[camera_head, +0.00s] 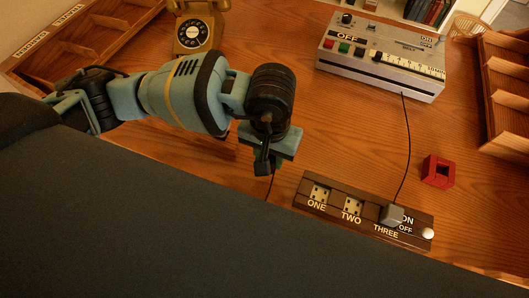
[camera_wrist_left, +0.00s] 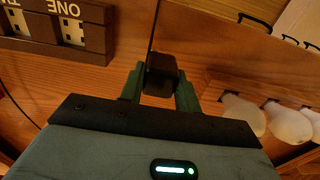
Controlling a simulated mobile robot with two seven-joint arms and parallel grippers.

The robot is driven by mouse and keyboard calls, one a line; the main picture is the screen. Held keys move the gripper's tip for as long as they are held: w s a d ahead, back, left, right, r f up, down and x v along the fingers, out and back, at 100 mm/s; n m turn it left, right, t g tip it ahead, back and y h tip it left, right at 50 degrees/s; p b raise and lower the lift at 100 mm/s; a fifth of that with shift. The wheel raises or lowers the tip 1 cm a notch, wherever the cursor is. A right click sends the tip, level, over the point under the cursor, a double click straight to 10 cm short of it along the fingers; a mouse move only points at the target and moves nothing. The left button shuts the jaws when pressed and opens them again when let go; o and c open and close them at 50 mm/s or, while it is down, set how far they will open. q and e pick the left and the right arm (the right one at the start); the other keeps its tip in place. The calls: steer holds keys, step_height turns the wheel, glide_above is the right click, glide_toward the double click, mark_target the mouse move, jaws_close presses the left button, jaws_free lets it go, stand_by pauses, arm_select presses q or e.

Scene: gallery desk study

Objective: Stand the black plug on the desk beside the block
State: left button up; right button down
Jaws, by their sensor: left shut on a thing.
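The black plug (camera_wrist_left: 163,72) is between the two green fingers of my left gripper (camera_wrist_left: 160,88), which is shut on it. A thin dark cord runs up from the plug in the wrist view. In the head view my left gripper (camera_head: 264,158) hangs left of the brown socket block (camera_head: 334,207), apart from it, and largely hides the plug. The block has sockets marked ONE, TWO and THREE; ONE and TWO are empty. A grey plug (camera_head: 391,214) sits at THREE. The block also shows in the wrist view (camera_wrist_left: 96,38). My right gripper is not in view.
A grey control box (camera_head: 380,62) stands at the back, its cord running to the grey plug. A red hollow cube (camera_head: 438,170) lies right of the block. A telephone (camera_head: 193,38) and wooden trays (camera_head: 60,55) are at the back left. Pale bulbs (camera_wrist_left: 290,124) show in the wrist view.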

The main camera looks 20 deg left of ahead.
arm_select(q)
steer(key=shift+w+a+f, duration=0.1)
steer(key=shift+w+a, duration=0.2)
steer(key=shift+w, duration=0.1)
steer(key=shift+w+a, duration=0.1)
steer(key=shift+w+a, duration=0.2)
steer(key=shift+w+a+f+p, duration=0.1)
steer(key=shift+f+p, duration=0.05)
steer(key=shift+f, duration=0.75)
steer(key=shift+w+a+f+p, duration=0.1)
steer(key=shift+f+p, duration=0.05)
steer(key=shift+f, duration=0.75)
steer(key=shift+f, duration=0.2)
steer(key=o, duration=1)
steer(key=shift+r, duration=0.1)
